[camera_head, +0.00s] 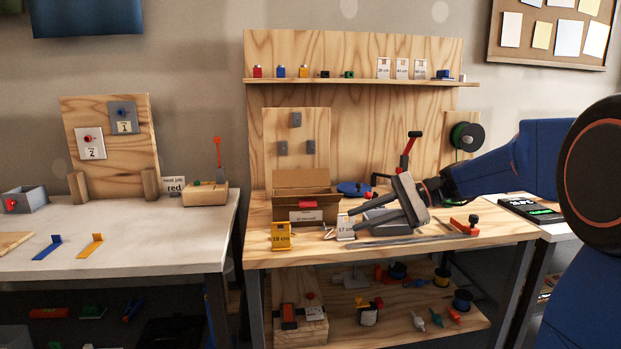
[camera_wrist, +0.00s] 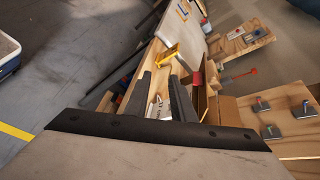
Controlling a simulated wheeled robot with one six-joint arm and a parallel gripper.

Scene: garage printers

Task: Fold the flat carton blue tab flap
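A blue strip (camera_head: 47,248) with one end bent upward lies on the left table. It is the only blue tab-like piece I can pick out, and I cannot tell whether it belongs to a flat carton. A similar yellow-orange strip (camera_head: 92,246) lies just right of it. My gripper (camera_head: 352,220) is above the wooden workbench, far right of the blue strip, pointing left. Its fingers are apart with nothing held between them.
An open brown box (camera_head: 305,213) with a red tab stands on the workbench (camera_head: 470,258), left of my gripper. A gap separates the bench from the left table (camera_head: 180,245).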

